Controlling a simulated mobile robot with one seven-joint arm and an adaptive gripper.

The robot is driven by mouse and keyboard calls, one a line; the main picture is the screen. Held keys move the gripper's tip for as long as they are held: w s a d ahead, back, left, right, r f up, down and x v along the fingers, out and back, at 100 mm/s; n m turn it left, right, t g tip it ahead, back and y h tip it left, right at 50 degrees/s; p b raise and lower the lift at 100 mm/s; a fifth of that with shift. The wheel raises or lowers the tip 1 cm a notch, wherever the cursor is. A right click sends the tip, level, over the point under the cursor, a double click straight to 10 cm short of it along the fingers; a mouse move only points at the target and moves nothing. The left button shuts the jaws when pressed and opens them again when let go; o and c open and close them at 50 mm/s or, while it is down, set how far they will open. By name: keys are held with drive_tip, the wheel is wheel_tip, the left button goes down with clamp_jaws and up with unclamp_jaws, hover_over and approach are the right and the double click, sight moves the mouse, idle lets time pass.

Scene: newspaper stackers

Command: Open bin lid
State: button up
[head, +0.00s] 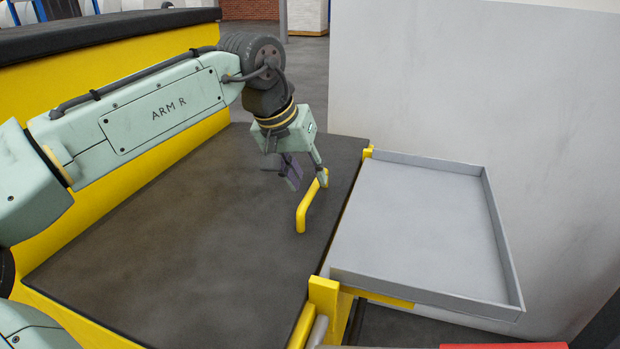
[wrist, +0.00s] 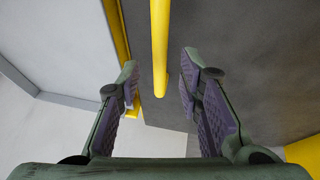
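The bin lid (head: 190,235) is a flat dark grey panel in a yellow frame, lying closed in the head view. A yellow bar handle (head: 303,210) stands on it near its right edge. My gripper (head: 309,182) is above the lid at the far end of the handle, with its fingers apart. In the wrist view, the handle (wrist: 160,45) runs down between the two open fingers of my gripper (wrist: 160,72), with a gap on both sides. The lid (wrist: 225,45) fills the right of that view. I cannot tell whether the fingertips reach below the bar.
An empty grey tray (head: 425,215) with a low rim sits right of the lid, on yellow brackets (head: 323,298). A large pale wall (head: 470,80) stands behind it. A yellow body with a black top (head: 90,35) borders the lid at the left and back.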

drive_tip(key=shift+x, duration=1.2)
drive_tip(key=shift+c, duration=0.5)
clamp_jaws()
drive_tip(key=shift+r, duration=0.1)
